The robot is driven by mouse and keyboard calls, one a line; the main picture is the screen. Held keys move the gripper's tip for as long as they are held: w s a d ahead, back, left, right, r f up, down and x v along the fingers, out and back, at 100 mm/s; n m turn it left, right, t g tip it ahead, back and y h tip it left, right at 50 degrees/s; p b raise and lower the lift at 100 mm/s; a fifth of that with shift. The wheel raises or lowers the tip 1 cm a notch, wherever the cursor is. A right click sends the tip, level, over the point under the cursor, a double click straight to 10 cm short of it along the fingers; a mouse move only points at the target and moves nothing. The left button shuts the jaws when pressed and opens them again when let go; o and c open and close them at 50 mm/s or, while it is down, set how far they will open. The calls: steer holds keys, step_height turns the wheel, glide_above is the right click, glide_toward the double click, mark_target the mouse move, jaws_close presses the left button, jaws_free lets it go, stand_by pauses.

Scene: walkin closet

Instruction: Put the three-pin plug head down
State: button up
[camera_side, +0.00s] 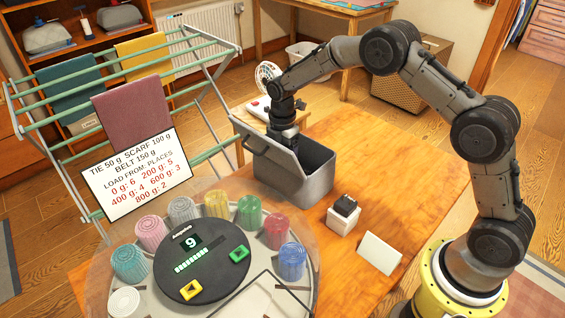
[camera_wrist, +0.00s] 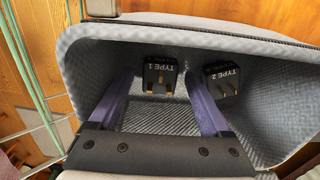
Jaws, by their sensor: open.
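In the wrist view, two dark plugs lie inside a grey bin (camera_wrist: 245,140). The plug marked TYPE 1 (camera_wrist: 160,66) shows three gold pins towards the camera. The plug marked TYPE 2 (camera_wrist: 222,76) is to its right, and its pin count is unclear. My gripper (camera_wrist: 160,88) is open, its two purple fingers reaching into the bin on either side of the TYPE 1 plug, with no clear contact. In the side view, my gripper (camera_side: 285,138) is at the bin (camera_side: 313,175); its fingertips and both plugs are hidden there.
A black item on a white block (camera_side: 342,220) and a blank white card (camera_side: 380,253) are on the table right of the bin. A turntable (camera_side: 205,270) with several coloured ribbed cups and a dark display reading 9 is in front. A drying rack (camera_side: 120,75) and a sign stand left.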

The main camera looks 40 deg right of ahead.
step_height(320, 180, up, 11)
stand_by(0.3)
steer(key=s+r+m+t, duration=0.3)
steer(key=s+r+m, duration=0.6)
steer(key=s+r, duration=0.7)
steer(key=s+f+m+t, duration=0.2)
steer(key=s+m, duration=0.7)
steer(key=s, duration=1)
steer(key=shift+d+f+m+t, duration=0.3)
steer(key=shift+d+f, duration=0.15)
steer(key=shift+f, duration=0.35)
